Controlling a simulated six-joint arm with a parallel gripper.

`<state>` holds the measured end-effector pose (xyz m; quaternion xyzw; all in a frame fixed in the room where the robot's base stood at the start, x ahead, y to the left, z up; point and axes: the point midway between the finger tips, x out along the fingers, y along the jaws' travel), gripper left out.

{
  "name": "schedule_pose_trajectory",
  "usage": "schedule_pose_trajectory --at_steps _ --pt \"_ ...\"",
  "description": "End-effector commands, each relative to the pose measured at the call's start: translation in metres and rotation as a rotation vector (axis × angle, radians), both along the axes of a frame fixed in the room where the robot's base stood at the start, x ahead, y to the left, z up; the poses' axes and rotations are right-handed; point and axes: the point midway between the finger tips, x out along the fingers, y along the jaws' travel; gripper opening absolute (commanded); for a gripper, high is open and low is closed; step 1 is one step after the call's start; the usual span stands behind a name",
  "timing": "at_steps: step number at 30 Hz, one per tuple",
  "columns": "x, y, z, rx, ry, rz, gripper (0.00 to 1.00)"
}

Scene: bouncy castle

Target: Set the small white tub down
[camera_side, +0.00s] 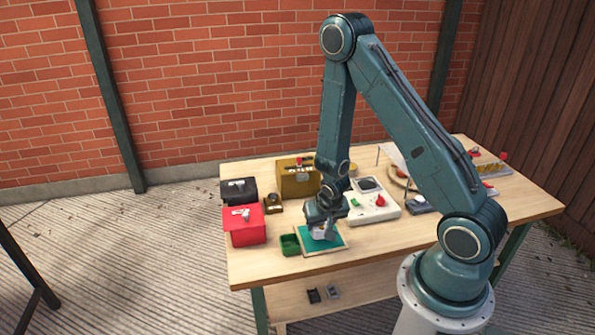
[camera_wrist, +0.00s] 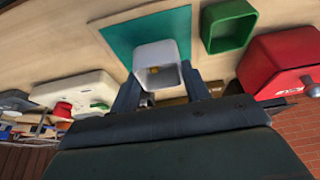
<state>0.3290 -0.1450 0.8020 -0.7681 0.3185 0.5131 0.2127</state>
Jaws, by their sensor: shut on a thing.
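The small white tub (camera_wrist: 157,60) is between the fingers of my gripper (camera_wrist: 165,88) in the wrist view. A small yellow-orange thing shows inside it. In the side view the tub (camera_side: 318,234) is partly hidden under my gripper (camera_side: 325,226), over a teal mat (camera_side: 334,242) near the table's front edge. My gripper is shut on the tub. The mat also shows behind the tub in the wrist view (camera_wrist: 118,38). I cannot tell whether the tub touches the mat.
A green tub (camera_side: 290,244) stands just left of the mat, with a red box (camera_side: 244,226) further left. A white device with a red knob (camera_side: 376,208) stands behind right. A black box (camera_side: 238,190) and an olive box (camera_side: 298,182) stand at the back. Bare table lies right of the mat.

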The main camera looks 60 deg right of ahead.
Motion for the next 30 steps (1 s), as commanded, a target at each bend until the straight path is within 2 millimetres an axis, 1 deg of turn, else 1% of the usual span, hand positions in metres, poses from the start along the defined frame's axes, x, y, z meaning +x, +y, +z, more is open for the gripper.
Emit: schedule_pose_trajectory --at_steps 5,8,13,17,24,30 --pt "0.001 -0.001 0.002 0.0 -0.001 -0.001 0.2" --pt "0.003 -0.002 0.007 -0.003 -0.003 -0.001 0.2" --pt "0.007 -0.005 0.022 -0.004 -0.004 -0.004 0.2" --pt "0.011 -0.008 0.041 -0.007 -0.005 -0.005 0.2" --pt "0.015 -0.013 0.084 -0.009 -0.007 -0.007 0.2" --pt "0.014 -0.016 0.121 -0.007 -0.005 -0.007 0.2"
